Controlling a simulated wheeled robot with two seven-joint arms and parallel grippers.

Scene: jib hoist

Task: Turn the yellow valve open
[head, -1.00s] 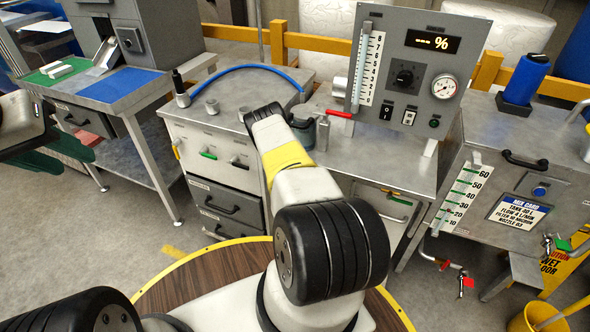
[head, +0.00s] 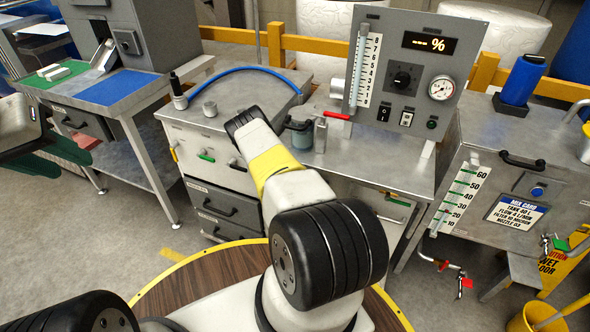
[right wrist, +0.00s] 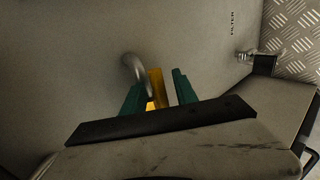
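In the right wrist view, a yellow valve handle (right wrist: 156,88) stands between the two green fingers of my right gripper (right wrist: 158,92), beside a curved grey pipe. A gap shows between the handle and the right finger; contact at the left finger is unclear. The right gripper is open around the handle. In the head view its fingers are hidden behind my arm at the grey cabinet. A small yellow handle (head: 174,153) shows at the cabinet's left front; I cannot tell if it is the same one. My left gripper (head: 45,158) is open and empty at the left.
The grey cabinet (head: 192,137) has a green handle (head: 207,157) on its front. A control panel (head: 405,75) and a red lever (head: 337,115) are on the bench to the right. A filter label and metal fitting (right wrist: 262,60) lie right of the right gripper.

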